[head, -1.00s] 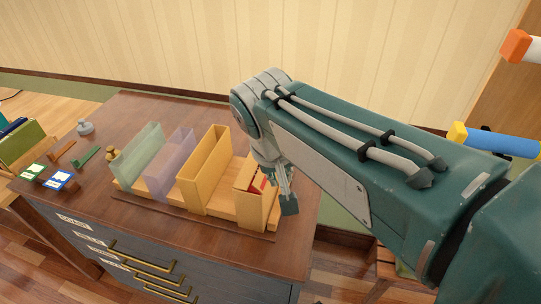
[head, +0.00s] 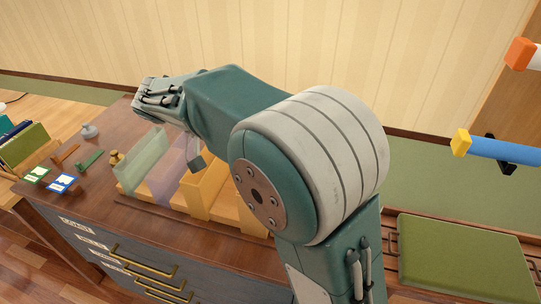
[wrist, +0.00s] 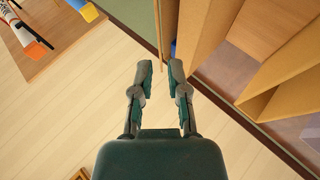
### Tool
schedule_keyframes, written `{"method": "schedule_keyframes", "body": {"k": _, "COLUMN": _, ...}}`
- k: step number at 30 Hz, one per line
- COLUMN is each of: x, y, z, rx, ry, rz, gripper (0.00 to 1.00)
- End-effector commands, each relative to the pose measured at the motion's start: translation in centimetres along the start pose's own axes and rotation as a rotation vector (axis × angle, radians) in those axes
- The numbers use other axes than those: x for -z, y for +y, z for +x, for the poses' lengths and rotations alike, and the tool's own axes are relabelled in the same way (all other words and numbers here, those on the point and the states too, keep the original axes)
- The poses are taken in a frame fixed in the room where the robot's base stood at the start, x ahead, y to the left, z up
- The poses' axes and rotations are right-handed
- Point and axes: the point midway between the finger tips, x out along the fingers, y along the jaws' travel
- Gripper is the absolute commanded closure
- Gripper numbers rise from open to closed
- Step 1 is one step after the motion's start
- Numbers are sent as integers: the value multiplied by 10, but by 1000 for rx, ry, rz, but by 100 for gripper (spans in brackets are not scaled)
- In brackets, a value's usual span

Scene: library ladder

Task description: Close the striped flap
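No striped flap can be made out in any current view; my arm hides the right end of the bin row in the head view. A tan wooden bin (head: 203,192) shows partly beside my arm. In the wrist view, tan bin panels (wrist: 290,68) stand at the right. My gripper (wrist: 159,70) is open and empty, with a clear gap between its fingers, left of those panels. In the head view, a grey fingertip (head: 197,162) shows above the row, near the purple and tan bins.
A translucent green bin (head: 143,161) and a purple bin (head: 164,184) stand left of the tan one on the dark wooden cabinet (head: 135,218). Small cards (head: 61,183) and tools lie at the left. A blue rail (head: 505,150) is at the right.

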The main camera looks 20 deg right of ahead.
Motion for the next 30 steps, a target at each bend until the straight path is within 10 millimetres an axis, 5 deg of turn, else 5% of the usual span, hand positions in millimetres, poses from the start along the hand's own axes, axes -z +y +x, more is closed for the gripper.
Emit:
{"method": "schedule_keyframes", "body": {"k": 13, "x": 0, "y": 0, "z": 77, "rx": -2, "ry": -2, "rz": -1, "gripper": 80}}
{"method": "schedule_keyframes", "body": {"k": 25, "x": -1, "y": -1, "z": 87, "rx": 1, "ry": -1, "rz": -2, "gripper": 80}}
{"method": "schedule_keyframes", "body": {"k": 27, "x": -1, "y": -1, "z": 86, "rx": 1, "ry": -1, "rz": -2, "gripper": 100}}
{"method": "schedule_keyframes", "body": {"k": 30, "x": -1, "y": -1, "z": 86, "rx": 1, "ry": -1, "rz": -2, "gripper": 100}}
